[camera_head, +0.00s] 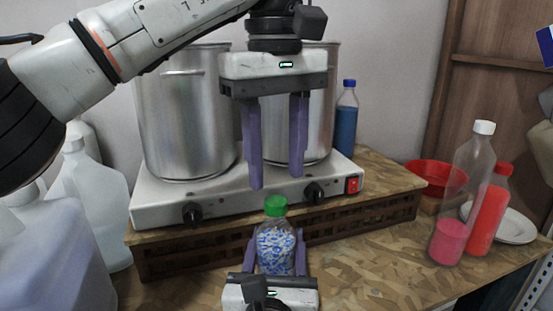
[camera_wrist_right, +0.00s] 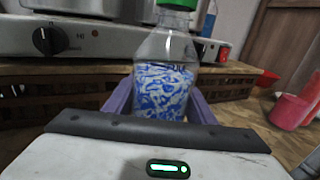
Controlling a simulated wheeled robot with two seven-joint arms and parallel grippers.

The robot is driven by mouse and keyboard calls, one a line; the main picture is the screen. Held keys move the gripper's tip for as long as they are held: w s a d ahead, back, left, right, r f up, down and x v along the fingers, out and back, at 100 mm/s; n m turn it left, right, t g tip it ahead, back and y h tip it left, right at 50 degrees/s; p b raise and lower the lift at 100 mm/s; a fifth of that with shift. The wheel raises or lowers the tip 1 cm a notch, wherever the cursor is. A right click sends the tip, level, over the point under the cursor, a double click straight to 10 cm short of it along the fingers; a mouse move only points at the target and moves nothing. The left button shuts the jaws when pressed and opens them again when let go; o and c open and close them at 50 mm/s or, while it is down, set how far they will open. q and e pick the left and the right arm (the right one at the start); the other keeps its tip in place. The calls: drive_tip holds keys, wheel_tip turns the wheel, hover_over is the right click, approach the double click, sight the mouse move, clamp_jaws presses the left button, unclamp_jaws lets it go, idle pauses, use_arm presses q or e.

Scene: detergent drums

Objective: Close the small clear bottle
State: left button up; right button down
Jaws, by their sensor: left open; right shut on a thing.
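The small clear bottle (camera_head: 275,250) stands upright at the front of the wooden table, with blue and white contents and a green cap (camera_head: 275,206) on its neck. I cannot tell whether the cap is tight. My right gripper (camera_head: 276,262) is shut around the bottle's body from the front. The right wrist view shows the bottle (camera_wrist_right: 165,88) between the purple fingers, with the green cap (camera_wrist_right: 178,4) cut off at the top edge. My left gripper (camera_head: 276,185) is open and empty, pointing down above and slightly behind the cap, its purple fingers apart.
A hot plate (camera_head: 240,200) with two steel pots (camera_head: 185,120) stands behind on a wooden platform. White jugs (camera_head: 90,190) crowd the left. A blue bottle (camera_head: 346,125), a pink-filled bottle (camera_head: 462,195), a red bottle (camera_head: 490,215) and a red bowl (camera_head: 436,176) stand right. Table space right of the bottle is clear.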

sight(276, 200)
use_arm(q)
drive_tip(key=n, duration=0.6)
drive_tip(key=shift+r, duration=0.35)
drive_tip(key=n, duration=0.4)
drive_tip(key=r+n, duration=0.1)
drive_tip(key=n, duration=0.8)
drive_tip(key=shift+w+r+n, duration=0.1)
drive_tip(key=shift+r+n, duration=0.3)
drive_tip(key=n, duration=0.4)
drive_tip(key=shift+r+n, duration=0.3)
drive_tip(key=shift+r, duration=0.05)
drive_tip(key=shift+f, duration=0.1)
drive_tip(key=shift+f, duration=3.95)
